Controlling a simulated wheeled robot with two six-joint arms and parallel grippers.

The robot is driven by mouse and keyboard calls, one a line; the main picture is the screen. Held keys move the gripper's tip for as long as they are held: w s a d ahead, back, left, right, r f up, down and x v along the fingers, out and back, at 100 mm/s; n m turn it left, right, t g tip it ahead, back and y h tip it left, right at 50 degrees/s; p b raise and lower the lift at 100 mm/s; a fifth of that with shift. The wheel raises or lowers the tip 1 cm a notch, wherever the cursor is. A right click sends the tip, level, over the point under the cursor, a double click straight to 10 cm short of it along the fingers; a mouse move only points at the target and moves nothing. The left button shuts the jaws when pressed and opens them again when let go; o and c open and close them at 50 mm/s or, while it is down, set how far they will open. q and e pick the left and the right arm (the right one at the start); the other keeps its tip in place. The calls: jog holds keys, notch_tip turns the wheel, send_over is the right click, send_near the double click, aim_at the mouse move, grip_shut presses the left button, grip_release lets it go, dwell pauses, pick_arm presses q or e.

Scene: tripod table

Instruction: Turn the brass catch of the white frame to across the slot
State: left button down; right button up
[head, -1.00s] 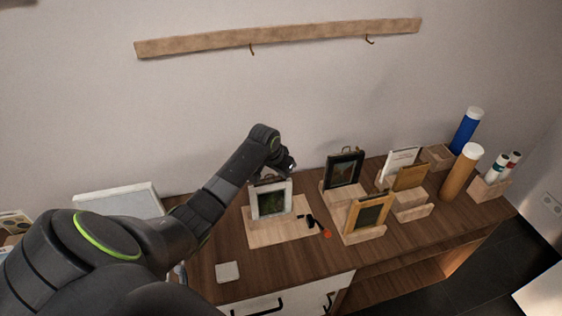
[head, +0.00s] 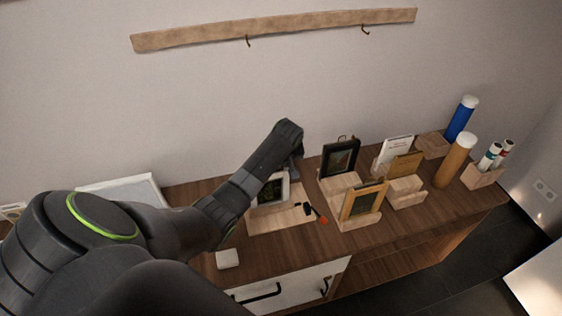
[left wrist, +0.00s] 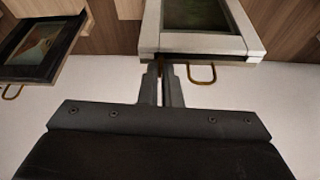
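The white frame (head: 257,199) stands on a light wooden board (head: 270,221), partly hidden by my left arm in the head view. It shows at the top of the left wrist view (left wrist: 203,44), with a brass hanging loop (left wrist: 203,79) at its edge. My left gripper (left wrist: 161,70) is at that same edge, beside the loop. Its two fingers are close together, with a thin brass piece, seemingly the catch (left wrist: 161,66), between the tips. The catch's angle to the slot is hidden. In the head view the left gripper (head: 293,172) is by the frame's top right corner. My right gripper is not in view.
A black frame (head: 340,157) and a wooden frame (head: 363,201) stand to the right on wooden holders. A dark tool with an orange tip (head: 322,219) lies near the board. A white square (head: 227,259) lies at the front left. The wall is close behind.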

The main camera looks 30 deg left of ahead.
pick_arm(q)
jog(key=shift+n, duration=0.6)
jog(key=c, duration=1.6)
grip_release()
